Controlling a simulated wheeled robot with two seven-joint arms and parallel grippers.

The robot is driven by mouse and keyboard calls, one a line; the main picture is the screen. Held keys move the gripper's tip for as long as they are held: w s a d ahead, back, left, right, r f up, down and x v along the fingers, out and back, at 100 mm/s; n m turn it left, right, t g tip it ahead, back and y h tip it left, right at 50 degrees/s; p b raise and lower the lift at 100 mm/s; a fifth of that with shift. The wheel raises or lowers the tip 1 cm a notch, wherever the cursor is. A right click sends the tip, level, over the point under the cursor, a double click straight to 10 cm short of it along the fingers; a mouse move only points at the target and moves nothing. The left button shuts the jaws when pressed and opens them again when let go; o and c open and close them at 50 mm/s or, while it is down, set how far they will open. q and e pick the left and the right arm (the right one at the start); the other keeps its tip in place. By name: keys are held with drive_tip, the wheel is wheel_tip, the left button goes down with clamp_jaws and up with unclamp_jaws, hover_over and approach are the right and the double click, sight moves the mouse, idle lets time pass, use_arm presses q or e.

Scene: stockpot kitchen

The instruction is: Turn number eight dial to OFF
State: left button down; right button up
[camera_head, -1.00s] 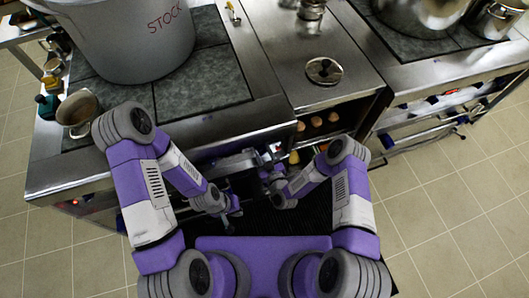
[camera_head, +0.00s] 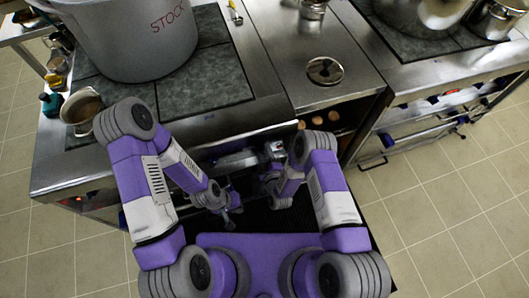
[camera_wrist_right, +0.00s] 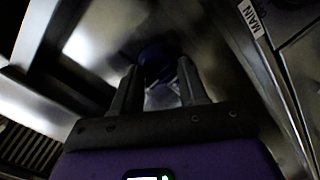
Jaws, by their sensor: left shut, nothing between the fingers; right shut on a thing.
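A dark blue round knob (camera_wrist_right: 153,58) is in the right wrist view, at the fingertips of my right gripper (camera_wrist_right: 158,88). My right gripper is shut on it, and the fingers stand on either side of its lower part. I cannot read a number or pointer mark on it. In the head view my right gripper (camera_head: 269,180) is at the front of the left stove, and the knob is hidden there. My left gripper (camera_head: 229,222) is shut and empty, low in front of the left stove's front.
The left stove's steel front edge (camera_head: 170,151) overhangs the panel. A grey stock pot (camera_head: 130,45) stands on its hob, with a small pan (camera_head: 84,111) at the left. A "MAIN" label (camera_wrist_right: 250,14) shows in the right wrist view. Open floor (camera_head: 430,200) lies to the right.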

drive_tip(key=shift+d, duration=0.1)
idle(0.4)
drive_tip(key=o, duration=1)
drive_tip(key=shift+o, duration=0.2)
drive_tip(key=p+v, duration=0.1)
drive_tip(key=v, duration=0.6)
drive_tip(key=shift+s, duration=0.25)
